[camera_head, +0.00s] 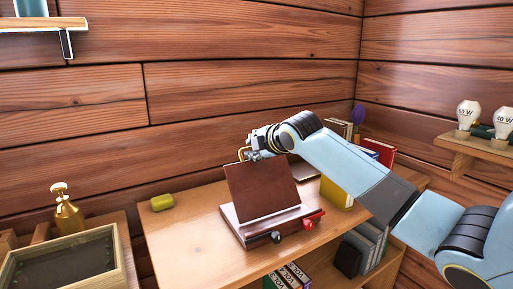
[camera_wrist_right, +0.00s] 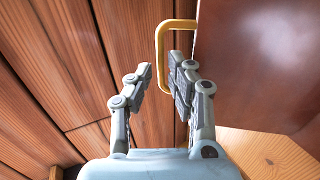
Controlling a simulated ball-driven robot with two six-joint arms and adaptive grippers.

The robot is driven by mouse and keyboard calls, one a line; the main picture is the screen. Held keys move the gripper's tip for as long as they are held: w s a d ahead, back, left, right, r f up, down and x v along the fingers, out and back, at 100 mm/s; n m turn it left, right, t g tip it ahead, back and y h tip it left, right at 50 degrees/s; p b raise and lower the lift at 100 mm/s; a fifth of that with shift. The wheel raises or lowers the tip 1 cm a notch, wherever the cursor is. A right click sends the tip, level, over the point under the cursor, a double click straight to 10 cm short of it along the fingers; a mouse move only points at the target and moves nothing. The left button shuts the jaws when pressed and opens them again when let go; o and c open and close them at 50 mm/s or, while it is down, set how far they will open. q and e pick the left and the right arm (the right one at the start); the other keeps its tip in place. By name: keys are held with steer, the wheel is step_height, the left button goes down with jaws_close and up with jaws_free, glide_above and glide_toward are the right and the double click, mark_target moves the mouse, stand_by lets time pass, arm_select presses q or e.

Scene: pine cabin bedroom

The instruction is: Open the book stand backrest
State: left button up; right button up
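The book stand has a dark brown backrest (camera_head: 262,190) standing up, tilted, above its base (camera_head: 268,231) on the wooden desk. The backrest also fills the upper right of the right wrist view (camera_wrist_right: 265,60). A yellow handle (camera_wrist_right: 160,50) sticks out from the backrest's edge; part of it shows in the head view (camera_head: 242,153). My right gripper (camera_head: 256,154) is at the backrest's top edge, partly hidden. In the wrist view its fingers (camera_wrist_right: 163,82) are apart, with the handle's outer bar between them; I see no clear contact. My left gripper is not in view.
A red part (camera_head: 313,218) and a dark knob (camera_head: 277,237) sit at the stand's front. A yellow-green block (camera_head: 162,202) lies at the desk's left. Books (camera_head: 379,152) stand behind my right arm. A wooden tray (camera_head: 122,262) and a brass bottle (camera_head: 67,215) are at left.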

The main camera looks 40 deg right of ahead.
steer(key=shift+s+r, duration=0.2)
steer(key=shift+s, duration=0.15)
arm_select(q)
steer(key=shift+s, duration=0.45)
arm_select(e)
steer(key=v, duration=1.1)
steer(key=shift+f, duration=0.15)
